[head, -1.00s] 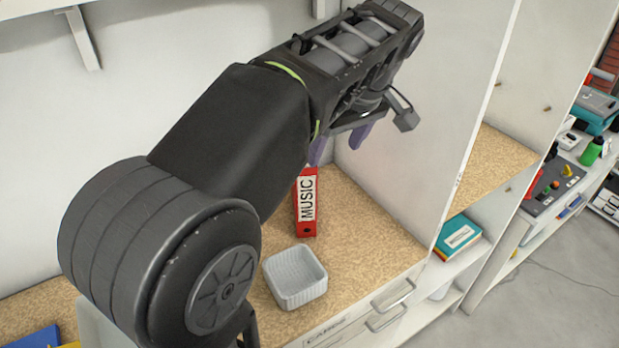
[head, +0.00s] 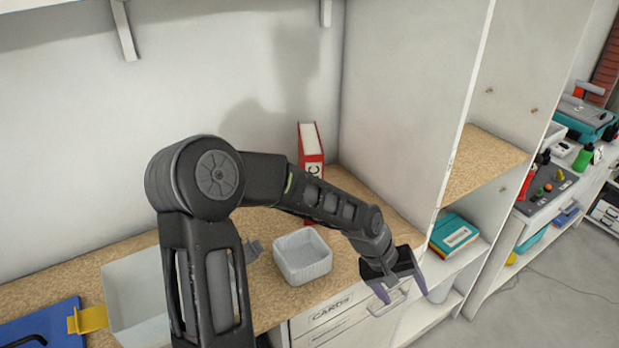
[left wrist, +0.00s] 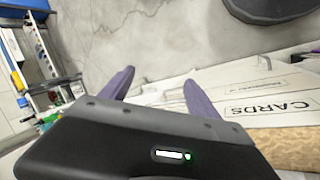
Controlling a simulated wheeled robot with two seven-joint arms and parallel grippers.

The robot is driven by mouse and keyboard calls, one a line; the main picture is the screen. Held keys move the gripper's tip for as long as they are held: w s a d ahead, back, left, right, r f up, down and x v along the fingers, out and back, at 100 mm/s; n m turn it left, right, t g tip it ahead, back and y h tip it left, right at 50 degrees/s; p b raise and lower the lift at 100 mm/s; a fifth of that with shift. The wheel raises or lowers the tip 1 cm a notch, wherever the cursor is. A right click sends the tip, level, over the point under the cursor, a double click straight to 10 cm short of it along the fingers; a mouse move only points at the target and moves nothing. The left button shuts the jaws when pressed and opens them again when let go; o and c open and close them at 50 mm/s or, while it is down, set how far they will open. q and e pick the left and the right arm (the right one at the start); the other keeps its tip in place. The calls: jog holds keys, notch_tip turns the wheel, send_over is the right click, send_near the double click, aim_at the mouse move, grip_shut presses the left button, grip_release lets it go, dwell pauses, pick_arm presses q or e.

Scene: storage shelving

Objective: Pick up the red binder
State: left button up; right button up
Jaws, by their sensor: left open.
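The red binder (head: 311,145) stands upright on the wood-top counter near the back wall, close to the white side panel. My left gripper (head: 401,290) is open and empty, in front of the drawers at the counter's front edge, to the right of and nearer than the binder. In the left wrist view my left gripper's two purple fingers (left wrist: 153,88) are spread with nothing between them. My right gripper is not seen.
A white ribbed basket (head: 303,258) sits on the counter before the binder. A larger white bin (head: 135,295) and a blue folder (head: 45,325) lie to the left. The tall side panel (head: 415,110) bounds the right. Drawers labelled CARDS (head: 330,312) are below.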

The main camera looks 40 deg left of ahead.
pick_arm(q)
jog(key=s+d+f+m+h, duration=0.1)
jog(key=s+d+f, duration=0.1)
jog(key=d+f, duration=0.25)
jog(key=s+d+f+m, duration=0.1)
jog(key=s+d+f, duration=0.2)
jog(key=f, duration=0.2)
jog(key=s+d+f+m+g+y+b, duration=0.1)
jog(key=s+d+f+m+g, duration=0.2)
jog(key=s+f, duration=1.2)
jog(key=s+d, duration=0.1)
jog(key=s, duration=0.2)
jog(key=shift+d+f+m+b, duration=0.35)
jog(key=shift+d+m, duration=0.05)
